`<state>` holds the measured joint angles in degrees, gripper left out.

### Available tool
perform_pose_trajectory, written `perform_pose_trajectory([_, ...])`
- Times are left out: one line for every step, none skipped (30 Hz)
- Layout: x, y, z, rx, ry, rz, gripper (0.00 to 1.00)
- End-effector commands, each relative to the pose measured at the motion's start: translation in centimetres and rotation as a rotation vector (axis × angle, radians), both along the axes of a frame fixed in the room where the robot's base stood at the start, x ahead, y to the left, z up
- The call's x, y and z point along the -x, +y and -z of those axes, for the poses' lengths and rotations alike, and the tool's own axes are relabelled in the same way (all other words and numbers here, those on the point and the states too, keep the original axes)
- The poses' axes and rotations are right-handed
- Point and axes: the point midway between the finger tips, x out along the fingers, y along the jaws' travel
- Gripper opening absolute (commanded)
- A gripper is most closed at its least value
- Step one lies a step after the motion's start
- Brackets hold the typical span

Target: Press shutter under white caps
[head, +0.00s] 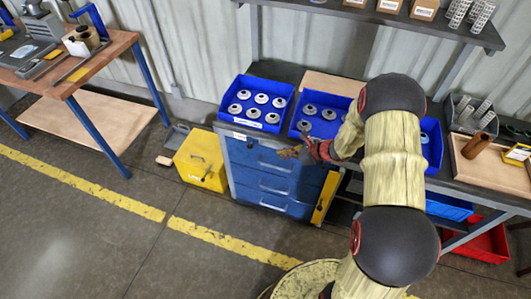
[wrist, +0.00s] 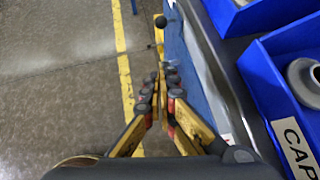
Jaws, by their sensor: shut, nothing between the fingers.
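My gripper (head: 290,152) is in front of the upper part of the blue drawer cabinet (head: 268,180), a little below the bins. In the wrist view its fingers (wrist: 165,75) are together and empty, over the floor beside the blue cabinet front (wrist: 192,55). Pale caps (head: 262,98) sit in rows in the left blue bin (head: 228,93). Greyer caps (head: 309,110) sit in the middle blue bin (head: 312,135). In the wrist view, a grey ring-shaped cap (wrist: 302,78) shows in a bin labelled CAP (wrist: 296,148). I cannot make out which part is the shutter.
A yellow box (head: 202,160) stands on the floor left of the cabinet. Another blue bin (head: 432,143) is partly hidden by my arm. A shelf (head: 400,22) runs above the bench. The floor in front is clear, with a yellow line (head: 225,240).

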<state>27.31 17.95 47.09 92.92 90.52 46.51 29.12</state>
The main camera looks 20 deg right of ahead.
Motion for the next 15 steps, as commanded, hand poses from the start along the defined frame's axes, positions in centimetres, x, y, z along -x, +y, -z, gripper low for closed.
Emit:
perform_pose_trajectory([-0.2,0.3,0.4,-0.001,0.001,-0.002,0.00])
perform_pose_trajectory([-0.4,0.4,0.6,0.000,0.000,-0.002,0.00])
perform_pose_trajectory([-0.7,0.7,0.9,0.000,0.000,-0.004,0.00])
perform_pose_trajectory([-0.9,1.0,1.2,0.000,0.000,-0.004,0.00])
perform_pose_trajectory([-1.1,1.2,1.6,0.000,0.000,-0.005,0.00])
perform_pose_trajectory([-1.5,1.6,2.1,-0.001,0.001,-0.004,0.00])
perform_pose_trajectory([-1.8,1.9,2.5,-0.001,0.001,-0.005,0.00])
perform_pose_trajectory([-2.2,2.3,2.9,-0.001,0.001,-0.006,0.00])
perform_pose_trajectory([-2.7,2.6,3.4,0.000,0.000,-0.005,0.00])
perform_pose_trajectory([-3.0,3.0,3.8,0.000,0.001,-0.004,0.00])
perform_pose_trajectory([-3.3,3.3,4.2,0.001,0.001,-0.005,0.00])
perform_pose_trajectory([-3.8,3.7,4.7,0.001,0.001,-0.005,0.00])
perform_pose_trajectory([-4.1,4.0,5.0,0.001,0.001,-0.005,0.00])
perform_pose_trajectory([-4.4,4.3,5.4,0.000,0.000,-0.005,0.00])
perform_pose_trajectory([-4.9,4.7,5.9,0.001,0.001,-0.005,0.00])
